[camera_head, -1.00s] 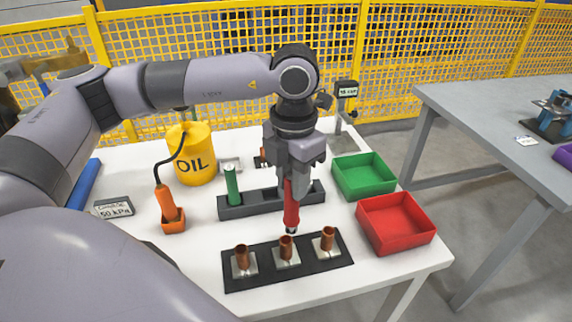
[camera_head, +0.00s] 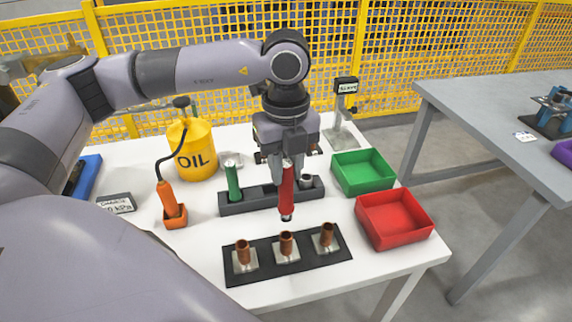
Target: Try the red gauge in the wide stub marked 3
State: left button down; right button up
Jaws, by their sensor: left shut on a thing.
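My left gripper (camera_head: 286,160) is shut on the red gauge (camera_head: 286,192), which hangs upright with its dark tip down. The tip is above the table, between the dark holder and the stub plate, apart from the stubs. Three copper stubs stand on pale squares on a black plate (camera_head: 312,272): a left stub (camera_head: 243,252), a middle stub (camera_head: 287,245) and a right stub (camera_head: 327,237). I cannot read any number by them. A green gauge (camera_head: 233,182) stands in the dark holder (camera_head: 237,209). My right gripper is not in view.
A green tray (camera_head: 362,173) and a red tray (camera_head: 395,219) stand on the right. An oil can (camera_head: 193,152), an orange tool (camera_head: 169,202) in its stand and a pressure display (camera_head: 116,204) are on the left. A post with a display (camera_head: 346,88) stands behind.

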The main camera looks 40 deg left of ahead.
aim_at(286, 191)
pick_arm(q)
jog(key=shift+f+b, duration=0.15)
jog(key=shift+b, duration=0.15)
notch_tip(286, 191, down, 4)
jog(key=b, duration=0.3)
jog(key=shift+r, duration=0.2)
jog(key=shift+f+b, duration=0.5)
jog(key=shift+b, duration=0.35)
dwell(1.1)
jog(key=shift+f+b, duration=0.6)
jog(key=shift+f, duration=0.1)
dwell(1.6)
jog(key=shift+r, duration=0.1)
